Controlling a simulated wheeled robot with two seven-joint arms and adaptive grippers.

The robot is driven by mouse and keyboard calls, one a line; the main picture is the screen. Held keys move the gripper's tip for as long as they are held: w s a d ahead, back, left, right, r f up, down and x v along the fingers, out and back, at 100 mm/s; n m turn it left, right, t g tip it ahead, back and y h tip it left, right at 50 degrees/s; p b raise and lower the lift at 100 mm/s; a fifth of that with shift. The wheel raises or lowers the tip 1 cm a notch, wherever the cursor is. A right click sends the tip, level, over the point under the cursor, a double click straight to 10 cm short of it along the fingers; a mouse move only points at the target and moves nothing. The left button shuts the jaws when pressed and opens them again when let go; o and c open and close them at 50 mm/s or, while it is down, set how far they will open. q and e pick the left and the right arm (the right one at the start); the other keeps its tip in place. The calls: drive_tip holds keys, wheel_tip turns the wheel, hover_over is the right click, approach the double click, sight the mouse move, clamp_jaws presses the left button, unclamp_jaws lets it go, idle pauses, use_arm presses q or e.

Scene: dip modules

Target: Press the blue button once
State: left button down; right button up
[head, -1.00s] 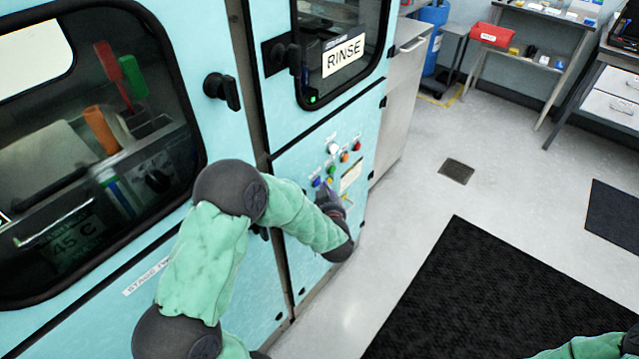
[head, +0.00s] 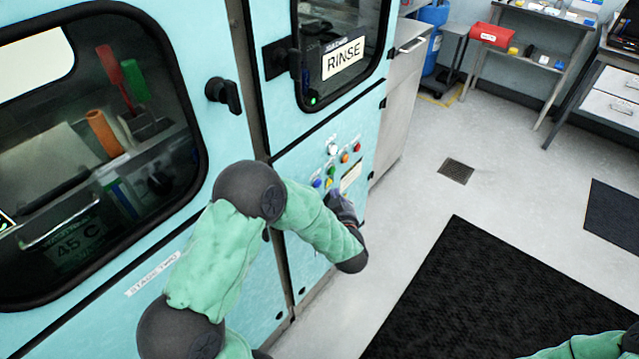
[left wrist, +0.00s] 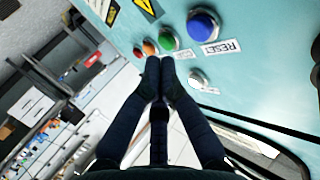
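The blue button (head: 317,183) is on the lower left of the control panel on the teal RINSE cabinet. In the left wrist view the blue button (left wrist: 203,25) is large and domed, beside a RESET label (left wrist: 219,47). My left gripper (head: 335,197) is just right of and below the blue button in the head view. In the left wrist view its two fingers (left wrist: 160,66) are together with nothing between them. Their tips lie below and left of the blue button, apart from it in the picture. My right gripper is out of view; only a green sleeve shows at the bottom right.
A green button (head: 331,171), a red button (head: 357,146), an orange one (head: 345,157) and a white knob (head: 333,149) sit close by. A door handle (head: 224,93) sticks out at the left. Floor with a black mat (head: 480,290) is open to the right.

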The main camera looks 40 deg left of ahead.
use_arm(q)
drive_tip(key=shift+s+d, duration=0.1)
drive_tip(key=shift+d, duration=1.05)
drive_tip(key=s+d+f+m+g+h, duration=0.1)
drive_tip(key=s+d+f+g+h, duration=0.1)
drive_tip(key=d+f+h, duration=0.55)
drive_tip(key=s+d+f+m+g+h, duration=0.2)
drive_tip(key=s+d+f, duration=0.15)
drive_tip(key=f, duration=0.75)
drive_tip(key=s+d+f+g+h, duration=0.2)
drive_tip(key=s+d+f+g, duration=0.1)
drive_tip(key=s, duration=0.6)
drive_tip(key=s+d+f+g+h, duration=0.2)
drive_tip(key=s+d+f+g, duration=0.2)
drive_tip(key=s, duration=0.5)
drive_tip(key=d+f, duration=0.2)
drive_tip(key=shift+d+h, duration=0.35)
